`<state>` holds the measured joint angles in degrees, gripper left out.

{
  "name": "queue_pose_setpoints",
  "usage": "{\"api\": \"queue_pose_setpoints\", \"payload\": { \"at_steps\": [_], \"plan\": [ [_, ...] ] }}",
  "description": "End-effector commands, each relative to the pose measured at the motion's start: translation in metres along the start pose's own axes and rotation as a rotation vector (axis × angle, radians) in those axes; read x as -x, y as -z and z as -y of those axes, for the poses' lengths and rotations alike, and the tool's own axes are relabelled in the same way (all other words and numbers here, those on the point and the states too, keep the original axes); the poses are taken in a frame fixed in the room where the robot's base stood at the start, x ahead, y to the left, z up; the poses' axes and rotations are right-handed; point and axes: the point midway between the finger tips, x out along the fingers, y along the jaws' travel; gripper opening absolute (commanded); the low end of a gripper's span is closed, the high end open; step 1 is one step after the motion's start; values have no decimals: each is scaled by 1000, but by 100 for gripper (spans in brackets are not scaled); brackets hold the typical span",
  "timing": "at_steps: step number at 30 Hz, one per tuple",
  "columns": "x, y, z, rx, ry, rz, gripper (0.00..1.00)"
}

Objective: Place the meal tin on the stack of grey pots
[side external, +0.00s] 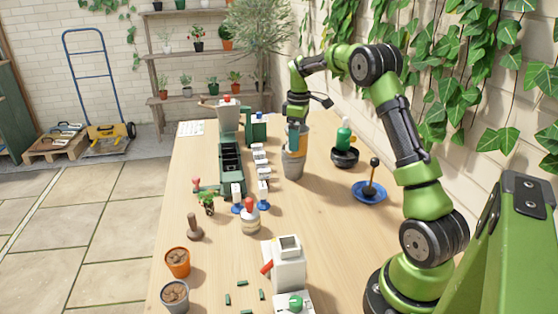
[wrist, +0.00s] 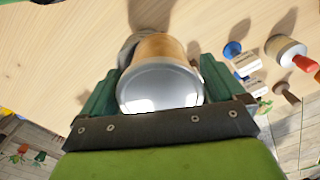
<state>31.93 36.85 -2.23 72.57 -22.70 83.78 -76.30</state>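The meal tin (wrist: 160,88) is between the two green fingers of my gripper (wrist: 160,70) in the wrist view, with a shiny silver end towards the camera and a tan-orange side. Both fingers lie against its sides. In the side view my gripper (side external: 295,138) points down with the tin, mostly hidden behind a finger, right over the stack of grey pots (side external: 293,166). The tin's base is close to the top pot's rim; I cannot tell whether they touch. A bit of grey pot (wrist: 128,46) shows past the tin in the wrist view.
A black bowl with a green bottle (side external: 344,150) and a blue dish (side external: 369,192) stand right of the stack. White blocks (side external: 261,165) and a green trough (side external: 231,165) stand left. A red-topped jar (side external: 250,219) stands nearer. Bare wood lies in front of the stack.

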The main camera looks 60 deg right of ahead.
Motion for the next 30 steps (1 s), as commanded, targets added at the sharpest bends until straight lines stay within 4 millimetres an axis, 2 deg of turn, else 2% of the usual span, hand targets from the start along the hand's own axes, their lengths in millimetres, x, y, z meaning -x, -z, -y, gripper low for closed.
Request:
{"api": "queue_pose_setpoints", "payload": {
  "at_steps": [7,11,14,24,30],
  "plan": [
    [1,0,0,0,-1,0,100],
    [10,0,-1,0,-3,-1,100],
    [26,1,-1,0,-5,-3,100],
    [97,0,-1,0,-5,-2,100],
    [120,0,0,1,-3,-1,100]
  ]
}}
